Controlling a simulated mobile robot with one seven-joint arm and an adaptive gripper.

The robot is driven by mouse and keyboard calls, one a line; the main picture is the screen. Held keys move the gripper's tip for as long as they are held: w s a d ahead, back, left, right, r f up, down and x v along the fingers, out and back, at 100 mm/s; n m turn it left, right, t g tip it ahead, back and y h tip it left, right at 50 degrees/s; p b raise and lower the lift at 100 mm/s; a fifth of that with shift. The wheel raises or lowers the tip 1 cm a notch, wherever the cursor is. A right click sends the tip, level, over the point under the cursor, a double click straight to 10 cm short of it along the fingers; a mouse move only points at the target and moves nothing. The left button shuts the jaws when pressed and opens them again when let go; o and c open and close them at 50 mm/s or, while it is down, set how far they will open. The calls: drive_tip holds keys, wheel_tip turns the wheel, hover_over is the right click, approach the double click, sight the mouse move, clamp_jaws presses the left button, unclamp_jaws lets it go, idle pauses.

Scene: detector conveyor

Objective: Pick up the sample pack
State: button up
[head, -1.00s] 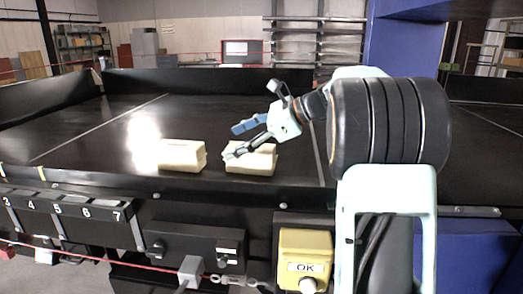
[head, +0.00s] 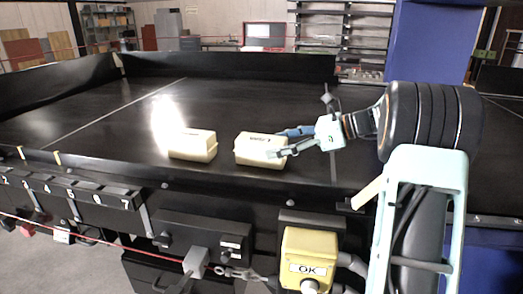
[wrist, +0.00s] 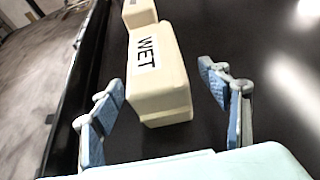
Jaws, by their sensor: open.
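Two cream packs lie on the black conveyor top. The right pack (head: 258,149) is at my gripper (head: 279,143), and the left pack (head: 192,145) lies apart from it. In the wrist view the nearer pack (wrist: 160,68) bears the word WET, and the other pack (wrist: 139,13) shows beyond it. My gripper (wrist: 158,82) is open, with its blue-padded fingers on either side of the near end of the WET pack. A dark gap shows between the right finger and the pack. The left finger is close to the pack; I cannot tell if it touches.
The conveyor top (head: 110,110) is clear around the packs, with a raised black wall (head: 230,65) at the back. Numbered bins (head: 75,192) and a yellow OK button box (head: 308,255) are along the front. A blue column (head: 425,45) stands at the right.

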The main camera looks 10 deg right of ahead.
sight(261, 147)
drive_tip(key=p+x, duration=0.1)
drive_tip(key=x, duration=0.4)
drive_tip(key=shift+a, duration=0.25)
drive_tip(key=shift+r, duration=0.1)
drive_tip(key=c, duration=1.5)
drive_tip(key=shift+r, duration=0.1)
drive_tip(key=shift+c, duration=1)
